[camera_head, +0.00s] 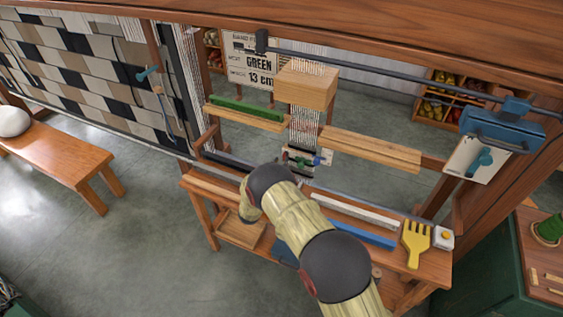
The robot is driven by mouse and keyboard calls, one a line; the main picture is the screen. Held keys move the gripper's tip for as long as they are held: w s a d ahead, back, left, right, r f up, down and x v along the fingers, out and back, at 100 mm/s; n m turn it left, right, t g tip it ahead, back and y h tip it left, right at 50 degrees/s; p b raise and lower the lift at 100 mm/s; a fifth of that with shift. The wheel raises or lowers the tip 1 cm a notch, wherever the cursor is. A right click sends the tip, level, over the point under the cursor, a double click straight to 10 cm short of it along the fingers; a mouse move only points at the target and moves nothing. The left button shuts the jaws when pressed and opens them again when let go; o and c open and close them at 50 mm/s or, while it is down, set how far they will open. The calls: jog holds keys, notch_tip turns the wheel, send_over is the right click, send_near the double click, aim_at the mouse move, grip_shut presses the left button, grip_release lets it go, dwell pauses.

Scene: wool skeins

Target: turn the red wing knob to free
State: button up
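I cannot make out a red wing knob for certain in the head view. A small pale plate (325,156) with green and blue fittings (317,161) sits at the lower end of the white warp threads (304,124), just beyond my arm. These fittings are too small to read as turned or not. My arm reaches up from the bottom edge toward the middle of the loom. Its own links hide its far end, so my gripper does not show and I cannot see what it touches.
A wooden block (306,88) hangs around the threads. A sign (250,62) reads GREEN, 13 cm. A green bar (245,111) lies on the left rail. On the bench are a blue bar (352,232), a yellow fork (415,243) and a white box (443,238). A blue clamp (503,127) stands right.

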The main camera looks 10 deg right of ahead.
jog(key=v, duration=0.9)
jog(key=shift+s+a, duration=0.25)
jog(key=shift+r, duration=0.1)
jog(key=s+d+r+m+g+h, duration=0.1)
jog(key=s+d+r+m+g, duration=0.3)
jog(key=r, duration=0.3)
jog(key=s+d+r+m+g+h, duration=0.1)
jog(key=s+d+r+m+g, duration=0.1)
jog(key=d+r+m, duration=0.3)
jog(key=s+d+r+m+g+h, duration=0.1)
jog(key=s+d+r+m+g, duration=0.2)
jog(key=d+r, duration=0.35)
jog(key=s+d+r+m+g+y, duration=0.35)
jog(key=s+r+m, duration=0.25)
jog(key=s+r, duration=0.4)
jog(key=s+a+r+m+t+y, duration=0.1)
jog(key=s+a+r+m+y, duration=0.1)
jog(key=s, duration=0.6)
jog(key=s+a+r+m+t+y, duration=0.1)
jog(key=s+a+m+y, duration=0.3)
jog(key=s, duration=0.4)
jog(key=s+a+r+m+t+y, duration=0.1)
jog(key=s+a+r+m+y, duration=0.3)
jog(key=s, duration=0.4)
jog(key=shift+s+a+m, duration=0.4)
jog(key=shift+a+m, duration=0.1)
jog(key=shift+a, duration=0.2)
